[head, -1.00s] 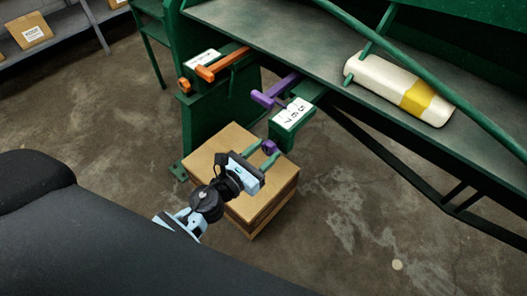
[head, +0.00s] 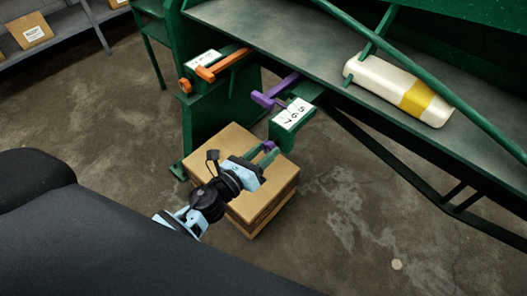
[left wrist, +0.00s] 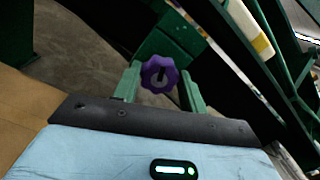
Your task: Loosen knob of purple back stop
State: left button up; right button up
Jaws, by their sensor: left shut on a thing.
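The purple back stop (head: 277,92) is a purple bar with a crosspiece at the edge of the green machine, beside a white scale plate (head: 292,114) with 5, 6 and 7. Its purple knob (head: 269,146) shows small below the scale in the head view. In the left wrist view the lobed knob (left wrist: 160,74) faces me, a dark mark on its face. My left gripper (head: 263,151) has its two green fingers on either side of the knob and is shut on it. The fingers partly hide the knob in the head view. My right gripper is out of view.
An orange stop (head: 222,64) with its own scale plate is to the left. A stack of cardboard boxes (head: 222,160) stands under my left gripper. A white and yellow object (head: 390,86) lies on the green machine bed. Green braces are at the right.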

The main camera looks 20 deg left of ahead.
pick_arm(q)
jog(key=n, duration=0.4)
jog(key=shift+n, duration=0.3)
jog(key=n+p, duration=0.1)
jog(key=n, duration=0.3)
jog(key=shift+a+n, duration=0.15)
jog(key=shift+n, duration=0.15)
jog(key=n+p, duration=0.1)
jog(key=n, duration=0.4)
jog(key=shift+w+f+p, duration=0.1)
jog(key=shift+p, duration=0.2)
jog(key=n+p, duration=0.1)
jog(key=n, duration=0.3)
jog(key=shift+f+n, duration=0.15)
jog(key=shift+n, duration=0.15)
jog(key=o, duration=1)
jog(key=shift+c, duration=0.2)
